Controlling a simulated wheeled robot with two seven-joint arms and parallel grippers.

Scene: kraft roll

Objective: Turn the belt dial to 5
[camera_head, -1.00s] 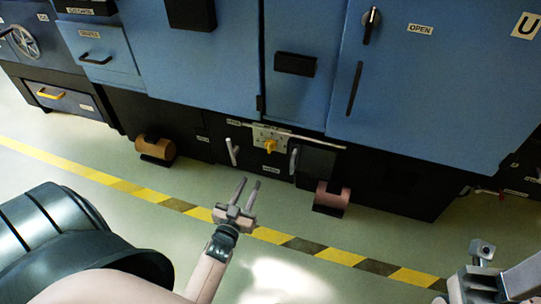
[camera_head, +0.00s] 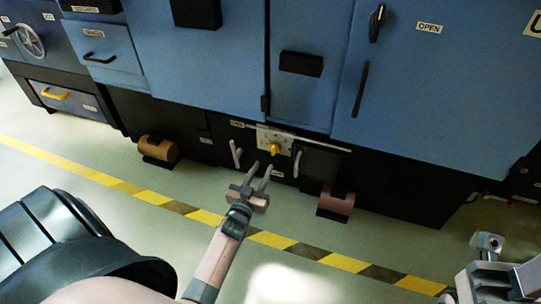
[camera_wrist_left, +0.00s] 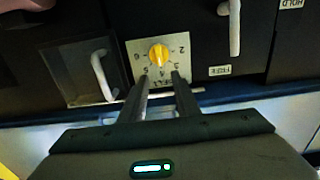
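The belt dial (camera_head: 275,148) is a yellow knob on a pale plate, low on the black base of the blue machine. In the left wrist view the yellow knob (camera_wrist_left: 158,54) sits among printed numbers, with the plate upside down; I cannot tell which number it points to. My left gripper (camera_head: 261,167) is open and empty, its fingers apart and pointing at the dial. In the left wrist view the fingertips (camera_wrist_left: 160,77) are just short of the knob and appear not to touch it. My right gripper (camera_head: 488,246) is partly in view at the lower right, far from the dial; its opening is unclear.
Pale handles stand on both sides of the dial, one left (camera_head: 236,153) and one right (camera_head: 297,163). A brown roller (camera_head: 158,149) and a pinkish roller (camera_head: 337,202) stick out at the machine's foot. Open floor with a yellow-black stripe (camera_head: 150,196) lies in front.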

